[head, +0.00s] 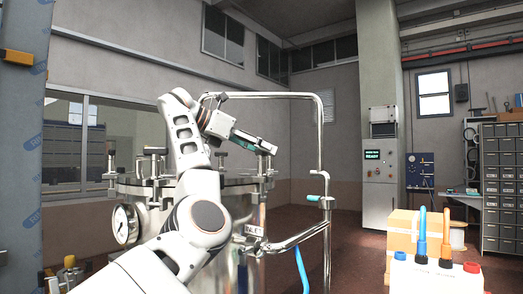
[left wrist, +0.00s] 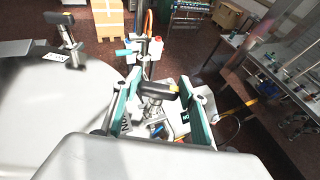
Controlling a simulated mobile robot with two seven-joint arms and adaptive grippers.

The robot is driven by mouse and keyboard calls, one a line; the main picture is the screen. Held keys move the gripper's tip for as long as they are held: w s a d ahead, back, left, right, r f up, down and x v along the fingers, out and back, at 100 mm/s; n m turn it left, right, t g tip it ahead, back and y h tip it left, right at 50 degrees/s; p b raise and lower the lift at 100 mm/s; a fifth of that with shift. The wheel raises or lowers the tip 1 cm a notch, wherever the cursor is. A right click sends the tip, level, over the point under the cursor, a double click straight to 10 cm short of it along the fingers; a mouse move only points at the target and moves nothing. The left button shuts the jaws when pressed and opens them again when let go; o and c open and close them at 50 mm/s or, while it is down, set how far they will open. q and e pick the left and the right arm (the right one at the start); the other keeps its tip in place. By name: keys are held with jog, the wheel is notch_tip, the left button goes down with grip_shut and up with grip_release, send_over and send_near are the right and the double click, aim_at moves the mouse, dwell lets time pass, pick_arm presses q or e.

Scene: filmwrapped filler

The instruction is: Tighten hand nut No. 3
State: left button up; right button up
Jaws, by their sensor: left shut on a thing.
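A steel vessel (head: 150,188) with a flat round lid stands in front of me, with several T-handled hand nuts around its rim. My left gripper (head: 262,147) reaches over the lid to its right edge. In the left wrist view, its teal-lined fingers (left wrist: 160,97) stand on either side of a dark-handled hand nut (left wrist: 154,88) and are shut on it. A plate beside this nut is partly hidden, so its number cannot be read. Another hand nut (left wrist: 66,33) with a small plate stands farther along the rim. My right gripper is not in view.
A bent steel pipe (head: 321,130) rises close to the right of the gripper. A cardboard box (head: 402,232) and bottles stand at the lower right. A cabinet (head: 379,190) shows READY behind.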

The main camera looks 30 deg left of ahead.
pick_arm(q)
jog(key=shift+m+g+h, duration=0.5)
jog(key=shift+m+h, duration=0.1)
jog(key=o, duration=1.1)
jog(key=shift+o, duration=0.2)
jog(key=v, duration=1.2)
jog(key=shift+w+a, duration=0.1)
